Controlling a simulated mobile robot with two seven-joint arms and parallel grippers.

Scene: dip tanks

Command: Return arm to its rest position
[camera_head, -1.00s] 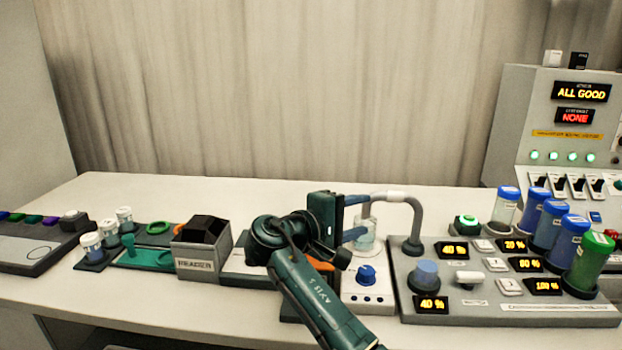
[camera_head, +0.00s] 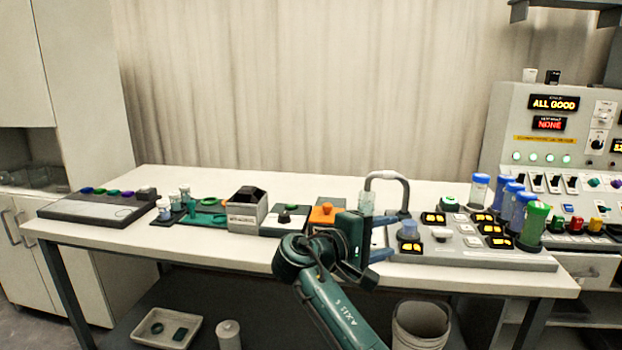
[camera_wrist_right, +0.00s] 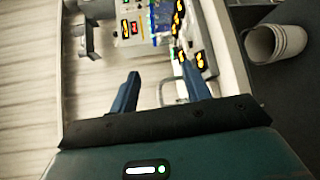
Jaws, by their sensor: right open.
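My right arm comes in from the bottom of the head view, and its gripper (camera_head: 380,238) is in front of the table's front edge. Its two blue fingers point right and stand apart with nothing between them. The right wrist view also shows both fingers (camera_wrist_right: 157,95) apart and empty, with the table and panels beyond them. My left gripper is not in view.
The table (camera_head: 210,180) holds a grey header box (camera_head: 246,212), small jars, a dosing panel (camera_head: 470,252) and several blue-capped bottles. A control cabinet (camera_head: 560,150) stands at the right. A bin (camera_head: 420,325) and a white tray (camera_head: 165,328) are below the table.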

